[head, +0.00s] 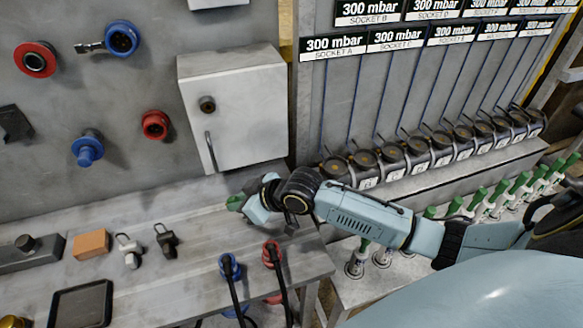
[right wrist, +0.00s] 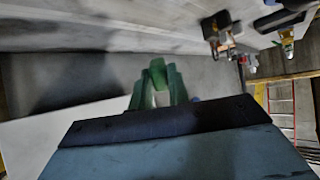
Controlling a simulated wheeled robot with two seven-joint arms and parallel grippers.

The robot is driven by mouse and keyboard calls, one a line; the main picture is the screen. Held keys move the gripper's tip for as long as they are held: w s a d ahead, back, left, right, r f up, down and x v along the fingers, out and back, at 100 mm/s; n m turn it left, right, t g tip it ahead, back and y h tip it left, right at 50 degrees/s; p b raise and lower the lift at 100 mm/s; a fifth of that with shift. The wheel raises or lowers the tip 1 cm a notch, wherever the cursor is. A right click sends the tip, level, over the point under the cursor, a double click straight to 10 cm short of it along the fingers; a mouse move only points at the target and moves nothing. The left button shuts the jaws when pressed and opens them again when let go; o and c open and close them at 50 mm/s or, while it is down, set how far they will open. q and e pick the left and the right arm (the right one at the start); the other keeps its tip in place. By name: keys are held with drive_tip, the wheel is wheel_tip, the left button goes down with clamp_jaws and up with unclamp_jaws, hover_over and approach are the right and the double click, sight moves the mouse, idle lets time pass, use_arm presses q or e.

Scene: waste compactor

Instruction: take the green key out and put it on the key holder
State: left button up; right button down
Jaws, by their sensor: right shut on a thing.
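My right gripper (head: 247,202) reaches in from the right, over the back of the grey bench near the foot of the white cabinet. It is shut on a small green piece (head: 236,201), which looks like the green key and sticks out to the left. In the right wrist view the green piece (right wrist: 157,76) shows between the fingers of the gripper (right wrist: 157,92); its lower part is hidden by the wrist. I cannot tell whether the key is free of other things. I cannot pick out the key holder for certain. My left gripper is out of view.
A white cabinet (head: 235,110) with a lock and handle hangs on the wall. Red and blue knobs (head: 122,38) are at left. The bench (head: 200,235) carries an orange block (head: 91,244), a black tray (head: 80,305) and two small clips. Several green-handled pieces (head: 500,188) stand at right.

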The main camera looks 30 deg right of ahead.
drive_tip(key=shift+w+d+f+n+g+p, duration=0.1)
drive_tip(key=shift+w+d+n+g+p, duration=0.2)
drive_tip(key=shift+n+g, duration=0.45)
drive_tip(key=s+d+r+n+g+h+p, duration=0.1)
drive_tip(key=d+r+n+g+h+p, duration=0.2)
drive_tip(key=d+n, duration=1)
drive_tip(key=g+h+p, duration=0.3)
drive_tip(key=g+p, duration=0.1)
drive_tip(key=shift+s, duration=0.3)
wheel_tip(320, 180, down, 6)
drive_tip(key=b, duration=0.2)
drive_tip(key=shift+r+b, duration=0.25)
drive_tip(key=shift+b, duration=0.15)
drive_tip(key=shift+p, duration=0.6)
